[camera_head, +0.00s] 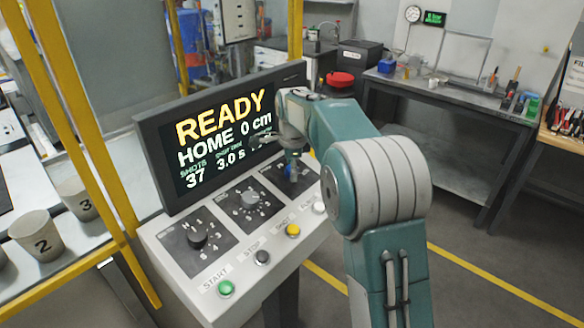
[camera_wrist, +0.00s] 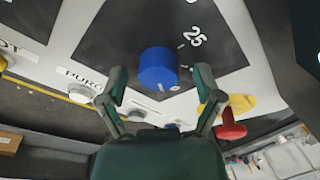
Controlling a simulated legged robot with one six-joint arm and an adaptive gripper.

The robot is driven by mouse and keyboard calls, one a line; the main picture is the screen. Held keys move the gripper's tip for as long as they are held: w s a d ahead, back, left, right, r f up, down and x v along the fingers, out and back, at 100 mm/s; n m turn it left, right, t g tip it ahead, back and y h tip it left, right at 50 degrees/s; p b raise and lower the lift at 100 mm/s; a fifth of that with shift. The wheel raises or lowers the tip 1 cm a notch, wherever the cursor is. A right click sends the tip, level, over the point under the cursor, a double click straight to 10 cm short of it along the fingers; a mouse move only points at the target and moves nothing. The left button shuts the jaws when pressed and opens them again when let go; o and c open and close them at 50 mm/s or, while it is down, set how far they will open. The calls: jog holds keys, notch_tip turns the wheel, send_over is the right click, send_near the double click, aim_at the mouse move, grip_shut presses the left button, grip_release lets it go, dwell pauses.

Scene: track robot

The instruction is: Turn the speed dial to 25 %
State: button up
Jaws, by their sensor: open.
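The speed dial appears to be the blue knob (camera_wrist: 158,68) on a dark plate, with "25" printed beside it in the wrist view. In the head view the blue knob (camera_head: 292,166) is at the right end of the console's row of dials, partly hidden by my gripper (camera_head: 290,153). In the wrist view my gripper (camera_wrist: 161,76) is open, with one finger on each side of the blue knob. Gaps show between the fingers and the knob, and nothing is held. I cannot make out where the dial's pointer is.
The console also has a black dial (camera_head: 199,238), a grey dial (camera_head: 250,199), a green start button (camera_head: 226,288), a black stop button (camera_head: 262,257) and a yellow button (camera_head: 293,230). Its screen (camera_head: 222,130) reads READY. A red knob (camera_wrist: 230,126) is close by the right finger.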

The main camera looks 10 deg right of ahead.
jog(key=c, duration=1.2)
jog(key=shift+o, duration=0.2)
jog(key=shift+n, duration=0.4)
jog(key=n+t, duration=0.1)
jog(key=n, duration=0.3)
jog(key=shift+n, duration=0.3)
jog(key=n+t, duration=0.1)
jog(key=n, duration=0.5)
jog(key=shift+s, duration=0.1)
jog(key=n+y, duration=0.1)
jog(key=n, duration=0.5)
jog(key=shift+t, duration=0.4)
jog(key=n+y, duration=0.1)
jog(key=n, duration=0.5)
jog(key=shift+n, duration=0.3)
